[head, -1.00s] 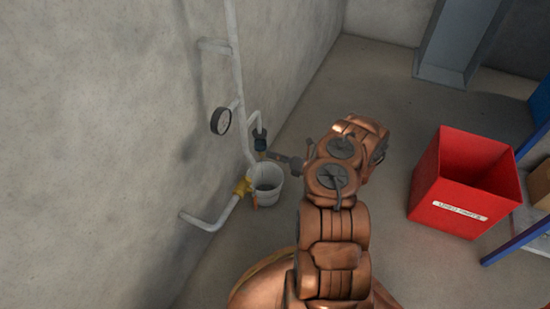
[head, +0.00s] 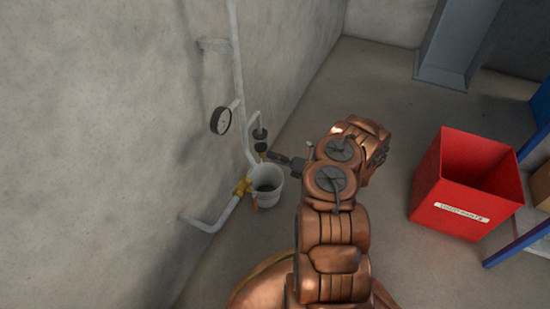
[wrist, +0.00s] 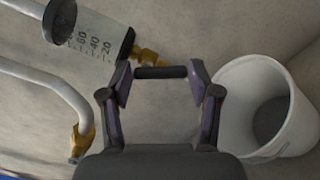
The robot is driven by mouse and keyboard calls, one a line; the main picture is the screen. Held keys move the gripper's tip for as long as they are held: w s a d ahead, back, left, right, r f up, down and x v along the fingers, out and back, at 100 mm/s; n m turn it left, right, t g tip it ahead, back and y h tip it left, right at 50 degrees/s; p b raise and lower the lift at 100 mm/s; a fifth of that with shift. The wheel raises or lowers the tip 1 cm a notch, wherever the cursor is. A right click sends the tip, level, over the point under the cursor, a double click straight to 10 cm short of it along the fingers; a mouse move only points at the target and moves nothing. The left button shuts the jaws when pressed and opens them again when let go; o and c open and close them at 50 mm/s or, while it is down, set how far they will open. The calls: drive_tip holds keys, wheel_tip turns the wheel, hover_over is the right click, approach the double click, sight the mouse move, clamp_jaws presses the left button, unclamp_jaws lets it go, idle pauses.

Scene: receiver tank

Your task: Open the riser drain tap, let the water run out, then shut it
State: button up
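A clear bowl (wrist: 95,35) with scale marks hangs on the wall pipe; it also shows in the head view (head: 260,140). A brass tap (wrist: 150,58) sits at its end, with a black bar handle (wrist: 160,72). My gripper (wrist: 160,82) has its fingers apart, one at each end of the handle. I cannot tell whether they touch it. In the head view my gripper (head: 279,158) is just right of the bowl, above the bucket's right side. The bowl looks clear, with no water visible. The white bucket (head: 266,184) stands below; it also shows in the wrist view (wrist: 255,110).
A yellow valve (head: 242,187) is on the low white pipe (head: 215,220) left of the bucket; it shows in the wrist view (wrist: 82,138). A round gauge (head: 221,120) is on the wall. A red bin (head: 450,195) stands right of my arm.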

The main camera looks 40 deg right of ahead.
drive_tip(key=o, duration=0.4)
drive_tip(key=v, duration=1.2)
drive_tip(key=shift+f, duration=0.1)
